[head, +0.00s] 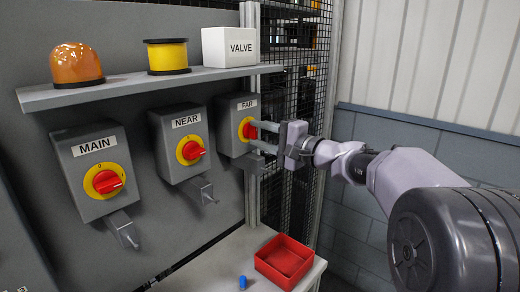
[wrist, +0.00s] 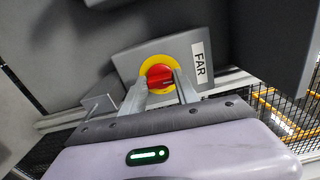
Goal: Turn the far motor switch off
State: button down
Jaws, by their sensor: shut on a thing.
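The far motor switch is a grey box (head: 235,108) labelled FAR, with a red knob (wrist: 160,76) on a yellow disc (wrist: 146,66). It is the rightmost of three switch boxes in the head view. My gripper (head: 258,134) reaches in from the right, level with the knob. In the wrist view my gripper (wrist: 161,84) has one finger on each side of the red knob and is shut on it. The fingers hide part of the knob and disc, so its exact setting is hard to read.
The NEAR box (head: 176,133) and MAIN box (head: 84,150) stand to the left, each with a hasp below. A shelf (head: 140,88) above holds an orange beacon (head: 76,64), a yellow spool (head: 167,56) and a VALVE box (head: 229,47). A red tray (head: 268,273) and blue object (head: 243,282) sit below.

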jog(key=shift+n+b, duration=0.4)
jog(key=shift+b, duration=0.2)
jog(key=c, duration=0.9)
grip_release()
jog(key=p+v, duration=0.1)
jog(key=v, duration=1.6)
jog(key=shift+s+d, duration=0.15)
jog(key=shift+d, duration=0.05)
